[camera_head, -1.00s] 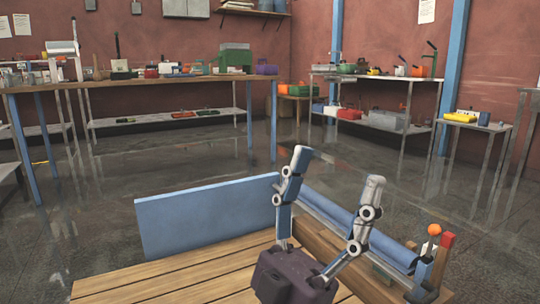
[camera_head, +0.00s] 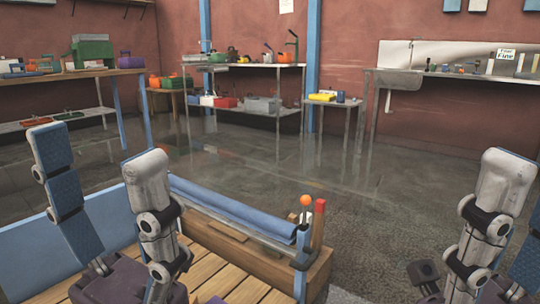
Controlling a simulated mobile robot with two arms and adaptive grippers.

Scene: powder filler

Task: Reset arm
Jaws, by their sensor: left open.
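My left gripper (camera_head: 95,150) shows at the lower left. It is open, with two fingers standing up and spread apart. One finger shows a blue pad; the other has a pale tip. Nothing is between them. Its dark body is partly cut off by the bottom edge. My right gripper (camera_head: 497,200) shows at the lower right. One pale-tipped finger is clear, and a blue-padded part is cut off at the right edge. Whether it is open or shut cannot be told.
Below is a slatted wooden surface (camera_head: 232,289) with a blue panel (camera_head: 104,222) and a lever with an orange knob (camera_head: 306,201). A shelf table (camera_head: 245,66) with containers, a small table (camera_head: 335,103) and a sink counter (camera_head: 402,80) stand behind. The floor between is clear.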

